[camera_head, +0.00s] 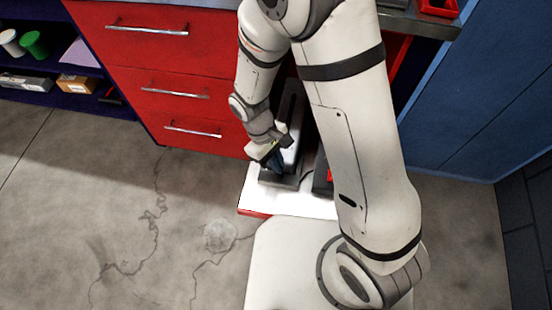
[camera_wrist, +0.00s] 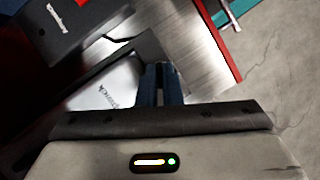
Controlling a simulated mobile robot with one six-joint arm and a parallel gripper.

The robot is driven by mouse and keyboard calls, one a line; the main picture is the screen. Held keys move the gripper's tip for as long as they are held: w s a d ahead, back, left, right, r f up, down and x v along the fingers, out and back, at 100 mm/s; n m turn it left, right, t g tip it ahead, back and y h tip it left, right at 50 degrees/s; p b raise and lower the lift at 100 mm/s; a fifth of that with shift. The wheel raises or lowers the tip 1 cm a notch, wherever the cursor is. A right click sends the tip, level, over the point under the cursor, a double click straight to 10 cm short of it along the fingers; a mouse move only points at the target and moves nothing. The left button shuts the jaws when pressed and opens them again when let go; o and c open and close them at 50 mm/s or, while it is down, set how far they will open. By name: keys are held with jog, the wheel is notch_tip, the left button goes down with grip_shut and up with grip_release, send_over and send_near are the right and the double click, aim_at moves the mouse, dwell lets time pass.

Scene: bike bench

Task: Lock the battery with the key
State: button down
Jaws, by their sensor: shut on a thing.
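My gripper (camera_head: 274,158) is low over the bench tray, at the near end of the battery. Its two dark blue fingers (camera_wrist: 161,84) are close together in the wrist view, shut on the key, which they hide. The battery (camera_head: 291,150) is a long pale and dark block lying in a dark holder (camera_head: 283,181). In the wrist view the battery's pale, lettered face (camera_wrist: 108,92) lies just left of the fingers. The lock is hidden behind the fingers, so I cannot tell how far the key sits in it or how it is turned.
A dark box with red on it (camera_head: 322,180) stands right of the holder. The bright tray (camera_head: 305,204) has a red edge. Red drawers (camera_head: 175,90) with metal handles rise behind, and a blue panel (camera_head: 480,90) stands at right. The floor at left is clear.

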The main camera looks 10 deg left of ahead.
jog(key=m, duration=0.3)
jog(key=m+g+y+p, duration=0.1)
jog(key=m, duration=0.1)
jog(key=shift+w+d+r+m+g+y+p, duration=0.1)
jog(key=shift+d+m+g+y+p, duration=0.05)
jog(key=shift+m+g+y+p, duration=0.2)
jog(key=m+y, duration=0.1)
jog(key=m, duration=0.1)
jog(key=m+y, duration=0.1)
jog(key=m, duration=0.2)
jog(key=shift+d+m+g, duration=0.1)
jog(key=shift+m+g, duration=0.15)
jog(key=shift+m, duration=0.1)
jog(key=shift+p, duration=0.3)
jog(key=c, duration=1.6)
grip_release()
jog(key=p+v, duration=0.1)
jog(key=v, duration=0.6)
jog(key=shift+r+p, duration=0.3)
jog(key=shift+p, duration=0.1)
jog(key=shift+w, duration=0.15)
